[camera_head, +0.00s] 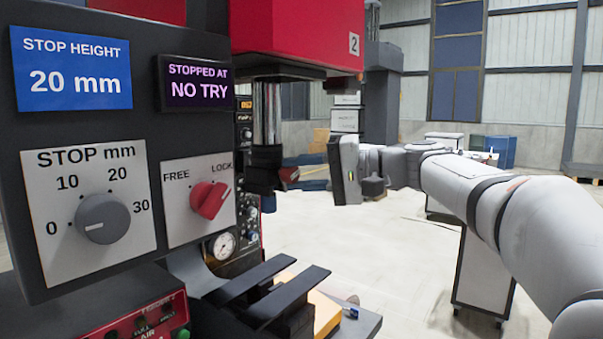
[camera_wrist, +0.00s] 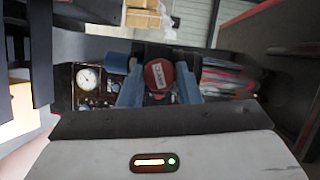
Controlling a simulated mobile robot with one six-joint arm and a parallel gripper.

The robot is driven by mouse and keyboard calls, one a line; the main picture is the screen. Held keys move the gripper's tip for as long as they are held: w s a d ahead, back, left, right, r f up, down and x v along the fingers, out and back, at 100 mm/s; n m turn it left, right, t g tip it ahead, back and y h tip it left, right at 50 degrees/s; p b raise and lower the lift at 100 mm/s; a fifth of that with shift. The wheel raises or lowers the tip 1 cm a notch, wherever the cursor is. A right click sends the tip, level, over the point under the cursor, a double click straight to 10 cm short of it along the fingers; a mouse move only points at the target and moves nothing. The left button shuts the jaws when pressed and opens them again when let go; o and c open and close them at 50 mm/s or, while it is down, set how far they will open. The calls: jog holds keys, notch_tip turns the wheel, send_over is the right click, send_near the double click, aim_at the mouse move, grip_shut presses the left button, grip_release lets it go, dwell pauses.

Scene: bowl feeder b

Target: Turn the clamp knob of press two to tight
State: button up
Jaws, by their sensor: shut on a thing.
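Press two, marked with a 2 (camera_head: 353,44), has a red head and a dark ram below it. The red clamp knob (camera_wrist: 158,74) shows a round face with small lettering in the wrist view. A small red part of it shows on the ram's side in the head view (camera_head: 289,174). My gripper (camera_wrist: 158,90) has its two blue fingers on either side of the knob and is shut on it. In the head view my gripper (camera_head: 302,183) reaches the ram from the right. The knob's pointer and any tight mark are not readable.
A near panel (camera_head: 80,270) carries a grey STOP mm knob (camera_head: 103,218), a red FREE/LOCK knob (camera_head: 209,199) and a display (camera_head: 197,83) reading "STOPPED AT NO TRY". Dark rails (camera_head: 262,295) stick out below. A gauge (camera_wrist: 88,78) is left of the fingers. Open floor lies beyond.

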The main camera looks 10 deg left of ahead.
jog(key=shift+f+m+y, duration=0.1)
jog(key=shift+m+y, duration=0.8)
jog(key=shift+m, duration=1)
jog(key=o, duration=1)
jog(key=shift+c, duration=0.2)
jog(key=d, duration=0.7)
jog(key=shift+d+f+b, duration=0.15)
jog(key=shift+d+b, duration=0.25)
jog(key=shift+f, duration=0.1)
